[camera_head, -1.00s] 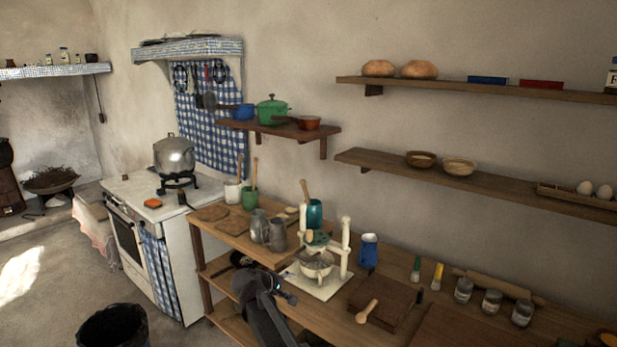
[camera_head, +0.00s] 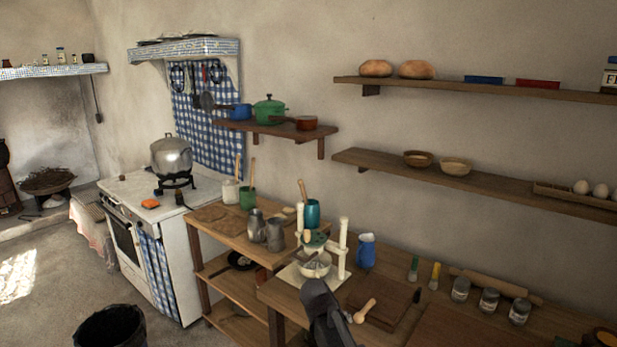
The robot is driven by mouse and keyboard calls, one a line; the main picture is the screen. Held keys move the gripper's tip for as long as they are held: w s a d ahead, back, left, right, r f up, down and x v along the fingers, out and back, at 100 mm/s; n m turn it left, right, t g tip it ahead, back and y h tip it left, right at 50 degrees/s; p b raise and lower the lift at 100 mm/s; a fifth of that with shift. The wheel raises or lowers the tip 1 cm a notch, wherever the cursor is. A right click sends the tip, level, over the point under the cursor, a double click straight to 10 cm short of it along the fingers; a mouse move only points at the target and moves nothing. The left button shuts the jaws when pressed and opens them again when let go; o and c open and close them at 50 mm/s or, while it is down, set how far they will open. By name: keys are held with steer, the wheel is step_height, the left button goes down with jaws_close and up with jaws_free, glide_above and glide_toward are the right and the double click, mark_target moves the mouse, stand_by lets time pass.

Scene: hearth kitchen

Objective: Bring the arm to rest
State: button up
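Part of my dark arm (camera_head: 325,312) rises from the bottom edge in the head view, in front of the worktop's near edge. I cannot make out any gripper fingers, so whether my gripper is open or holds something does not show. A mixer stand with a metal bowl (camera_head: 312,266) stands on the worktop just behind the arm. A wooden board (camera_head: 385,302) with a wooden mallet-like tool (camera_head: 364,311) lies close to the arm's right.
The low table left of the arm holds metal jugs (camera_head: 274,234); a dark pan (camera_head: 241,261) sits on its lower shelf. A blue jug (camera_head: 366,250) and glass jars (camera_head: 489,300) stand on the worktop. A black bin (camera_head: 108,328) is on the floor.

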steer(key=s+d+f+m+g+y, duration=0.1)
steer(key=s+d+m+y, duration=0.1)
steer(key=s+d, duration=0.2)
steer(key=s+d+f+m+g+y, duration=0.1)
steer(key=s+d, duration=0.3)
steer(key=s, duration=0.6)
steer(key=shift+f+m+g+y, duration=0.2)
steer(key=shift+m+g+y, duration=0.5)
steer(key=shift+m+y, duration=0.2)
